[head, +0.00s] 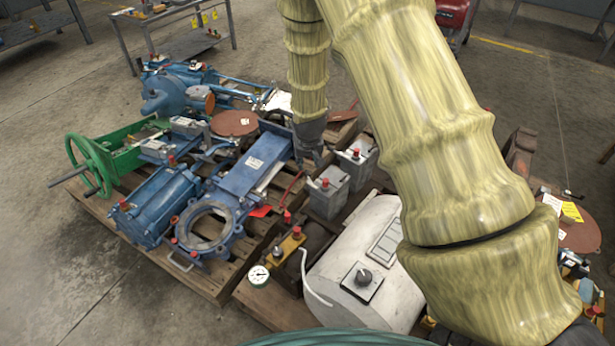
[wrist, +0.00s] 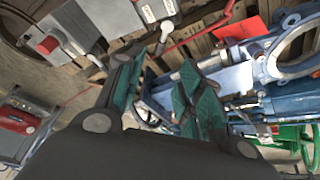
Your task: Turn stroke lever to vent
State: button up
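My gripper (head: 310,150) hangs over the middle of the loaded pallets, close above the grey boxes with red buttons. In the wrist view my gripper (wrist: 158,65) has its two green-padded fingers apart. A short grey rod with a rounded pale end (wrist: 167,27) shows just beyond the gap between the fingertips. It may be the stroke lever, but I cannot tell which way it is set or read any vent mark. I cannot tell whether a finger touches it. In the head view this spot is too small and partly hidden by my gripper.
A blue valve (head: 208,230) with a red tag (head: 260,211) lies left, with a green handwheel (head: 90,165) beyond. The concrete floor (head: 50,270) is clear at left.

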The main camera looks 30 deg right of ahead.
aim_at(307, 172)
jog(key=b+x, duration=0.3)
jog(key=x, duration=0.7)
jog(key=shift+w+f, duration=0.1)
jog(key=shift+f, duration=0.25)
grip_shut()
